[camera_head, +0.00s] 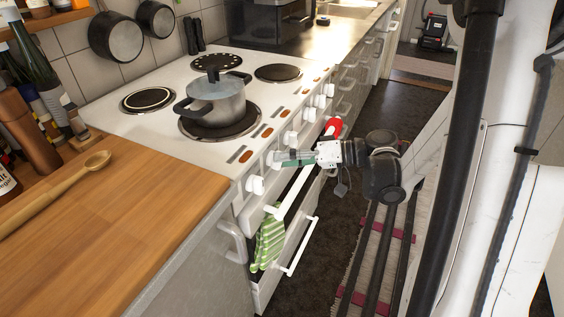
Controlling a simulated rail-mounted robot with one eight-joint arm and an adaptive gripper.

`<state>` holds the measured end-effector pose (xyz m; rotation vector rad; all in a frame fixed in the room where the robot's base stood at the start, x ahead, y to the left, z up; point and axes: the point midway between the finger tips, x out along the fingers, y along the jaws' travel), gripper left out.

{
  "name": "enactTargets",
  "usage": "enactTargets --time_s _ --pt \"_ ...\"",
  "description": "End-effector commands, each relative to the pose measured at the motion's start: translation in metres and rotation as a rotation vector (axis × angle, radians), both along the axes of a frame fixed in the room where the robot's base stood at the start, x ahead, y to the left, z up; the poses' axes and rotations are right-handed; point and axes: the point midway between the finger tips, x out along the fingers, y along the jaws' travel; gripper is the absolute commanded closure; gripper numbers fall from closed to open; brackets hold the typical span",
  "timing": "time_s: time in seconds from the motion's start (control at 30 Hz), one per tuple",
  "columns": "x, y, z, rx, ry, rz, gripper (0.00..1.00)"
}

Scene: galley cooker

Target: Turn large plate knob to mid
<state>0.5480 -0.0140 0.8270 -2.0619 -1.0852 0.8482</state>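The white cooker (120,122) has a row of white knobs along its front panel. The nearest knob (255,185) is left of and below my gripper (284,158). Another knob (290,138) shows just above the gripper, and more knobs (309,114) run toward the far end. My gripper reaches in from the right, with its fingertips at the panel by a knob it partly covers. I cannot tell whether it touches that knob or whether the fingers are open. Knob markings are too small to read. A grey pot (216,100) stands on a large front plate (188,128).
A green striped towel (269,240) hangs on the white oven handle (297,192). A red item (333,127) is just beyond the gripper. The wooden worktop (150,225) holds a wooden spoon (60,192) and bottles. Dark floor (385,110) lies right of the cooker.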

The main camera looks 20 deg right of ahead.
Motion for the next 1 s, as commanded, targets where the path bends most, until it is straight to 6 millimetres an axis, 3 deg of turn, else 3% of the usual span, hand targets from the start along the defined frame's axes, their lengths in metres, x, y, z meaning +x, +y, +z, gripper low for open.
enactTargets --time_s 0.43,0.7,1.0 --pt "0.0044 0.0088 -0.0023 0.0 0.0 0.0 0.64" --pt "0.0044 0.0086 -0.0023 0.0 0.001 0.0 0.99" --pt "0.0044 0.0084 -0.0023 0.003 0.003 0.0 1.0"
